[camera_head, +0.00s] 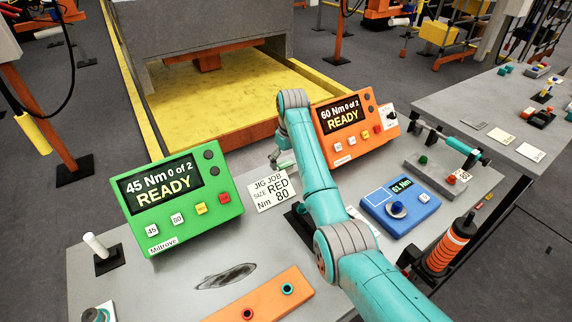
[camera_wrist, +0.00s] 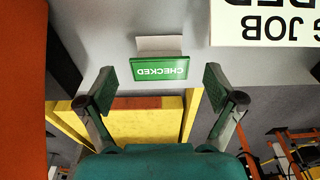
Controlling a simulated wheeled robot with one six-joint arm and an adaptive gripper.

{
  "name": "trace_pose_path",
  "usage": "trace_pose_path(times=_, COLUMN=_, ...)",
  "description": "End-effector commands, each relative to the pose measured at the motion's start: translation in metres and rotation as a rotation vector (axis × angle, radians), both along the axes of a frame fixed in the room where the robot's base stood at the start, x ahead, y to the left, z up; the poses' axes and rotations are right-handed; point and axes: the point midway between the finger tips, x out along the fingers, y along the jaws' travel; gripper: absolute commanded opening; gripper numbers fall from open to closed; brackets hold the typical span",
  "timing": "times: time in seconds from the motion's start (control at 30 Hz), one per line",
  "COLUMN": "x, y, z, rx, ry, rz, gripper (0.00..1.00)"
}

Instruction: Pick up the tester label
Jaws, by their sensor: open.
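A small green label reading "CHECKED" (camera_wrist: 160,69) shows upside down in the wrist view, with a pale flap (camera_wrist: 159,43) beyond it. It is the only label near my gripper; its link to the blue tester (camera_head: 398,206) cannot be told. My gripper (camera_wrist: 161,88) is open and empty, its fingers on either side of the label's line and apart from it. The label lies just beyond the fingertips, roughly centred between them. In the head view my gripper (camera_head: 283,163) is small and partly hidden by my arm.
A white "JIG JOB" card (camera_head: 270,190) lies beside my gripper. A green "45 Nm" box (camera_head: 165,226) stands left and an orange "60 Nm" box (camera_head: 325,148) right. An orange block with two holes (camera_head: 266,300) is in front. Bare grey table (camera_head: 190,262) lies near the green box.

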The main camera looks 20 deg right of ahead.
Motion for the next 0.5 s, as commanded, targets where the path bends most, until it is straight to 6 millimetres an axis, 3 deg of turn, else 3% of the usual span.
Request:
trace_pose_path(times=0.3, x=0.0, y=0.0, z=-0.0008, rx=0.0, ry=0.0, rz=0.0, gripper=0.89)
trace_pose_path(times=0.5, x=0.0, y=0.0, z=-0.0008, rx=0.0, ry=0.0, rz=0.0, gripper=0.51)
